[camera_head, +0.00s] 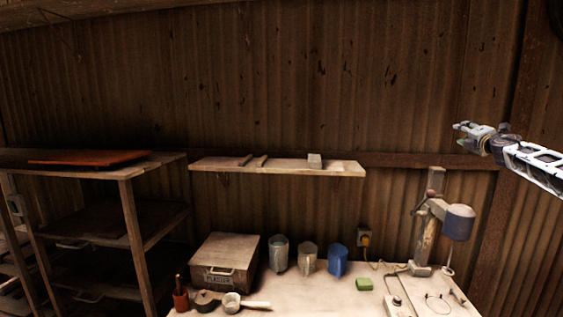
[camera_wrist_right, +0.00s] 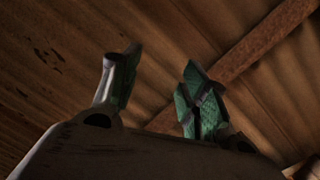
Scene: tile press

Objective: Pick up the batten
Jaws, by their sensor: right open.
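Either may be the batten; I cannot tell which. My right gripper (camera_head: 461,132) is raised at the right, higher in the picture than the shelf and well to the right of the strips. In the right wrist view its two green-padded fingers (camera_wrist_right: 160,62) stand apart with nothing between them, against the ceiling boards. My left gripper is not in view.
The workbench (camera_head: 290,302) below holds a metal box (camera_head: 224,262), several cups, a green sponge (camera_head: 364,284) and a drill-like press (camera_head: 430,225) at the right. A wooden rack (camera_head: 130,215) with a red board (camera_head: 90,157) stands left.

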